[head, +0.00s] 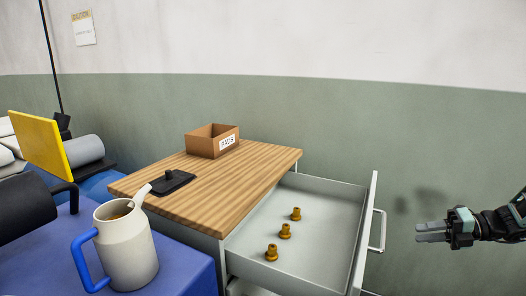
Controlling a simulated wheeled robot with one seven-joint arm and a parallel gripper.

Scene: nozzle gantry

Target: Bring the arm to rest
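My gripper (432,231) is at the right of the head view, with its fingers pointing left. It is in free air to the right of the open drawer's handle (378,230) and does not touch it. The fingers overlap in this view, so I cannot tell whether they are open or shut. No object shows at the fingertips. My forearm runs out of view at the right edge.
The open drawer (325,190) holds brass nozzles (285,231). The wooden top (235,182) bears a PADS box (203,146) and a dark plate (172,183). A white jug (127,250) stands on the blue surface (180,270).

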